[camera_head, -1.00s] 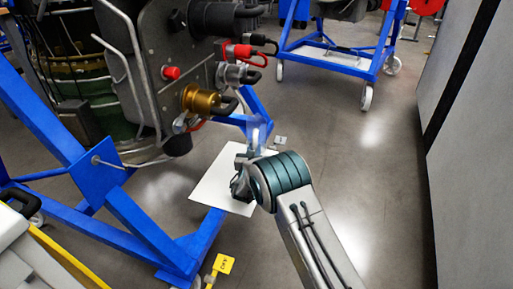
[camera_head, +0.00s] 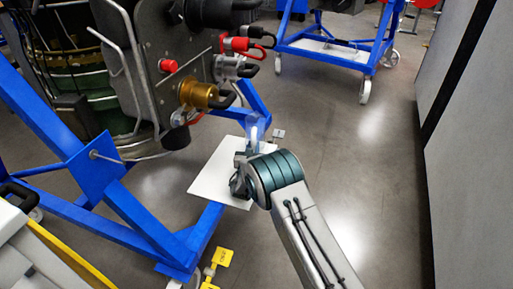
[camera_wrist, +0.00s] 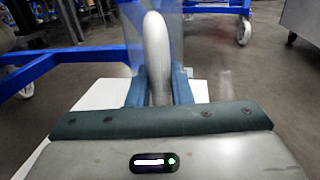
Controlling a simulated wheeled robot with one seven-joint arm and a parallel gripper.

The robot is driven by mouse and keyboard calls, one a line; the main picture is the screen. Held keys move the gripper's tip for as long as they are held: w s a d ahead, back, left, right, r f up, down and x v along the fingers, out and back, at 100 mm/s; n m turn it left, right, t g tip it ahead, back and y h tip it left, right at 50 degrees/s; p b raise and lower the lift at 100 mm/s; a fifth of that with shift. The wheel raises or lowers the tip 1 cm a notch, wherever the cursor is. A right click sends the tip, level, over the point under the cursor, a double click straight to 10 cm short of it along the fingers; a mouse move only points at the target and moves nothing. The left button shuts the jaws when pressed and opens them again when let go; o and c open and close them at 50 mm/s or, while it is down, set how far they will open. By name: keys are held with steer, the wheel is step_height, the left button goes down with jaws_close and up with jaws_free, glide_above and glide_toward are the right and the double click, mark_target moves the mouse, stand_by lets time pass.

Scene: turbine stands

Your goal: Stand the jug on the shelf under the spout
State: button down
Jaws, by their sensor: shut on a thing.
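The jug (camera_head: 263,124) is a clear, bluish vessel with a pale grey handle. My gripper (camera_head: 248,152) is shut on the handle, which stands upright between the two teal fingers in the wrist view (camera_wrist: 157,62). In the head view the jug appears at the far right edge of the white shelf (camera_head: 208,182), partly hidden by my wrist. I cannot tell whether it touches the shelf. Above and left of the jug, a brass fitting (camera_head: 197,94) and black hose ends (camera_head: 208,12) stick out from the turbine. Which one is the spout is not clear.
A blue stand frame (camera_head: 150,225) carries the turbine at left, with yellow tags (camera_head: 222,257) near its foot. Another blue stand (camera_head: 325,52) is behind. A grey cabinet wall (camera_head: 472,150) stands at right. The floor between my arm and the wall is clear.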

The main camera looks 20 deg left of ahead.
steer(key=shift+f, duration=0.25)
stand_by(0.3)
steer(key=c, duration=1.2)
jaws_free()
steer(key=shift+c, duration=0.2)
steer(key=shift+o, duration=0.9)
steer(key=shift+s, duration=0.15)
steer(key=shift+s+d+p, duration=0.25)
steer(key=shift+s+p, duration=0.25)
steer(key=shift+s, duration=0.6)
steer(key=shift+s+d+p, duration=0.2)
steer(key=shift+s+p, duration=0.25)
steer(key=shift+s, duration=0.65)
steer(key=shift+s+d, duration=0.25)
steer(key=shift+s, duration=0.8)
steer(key=shift+p, duration=0.3)
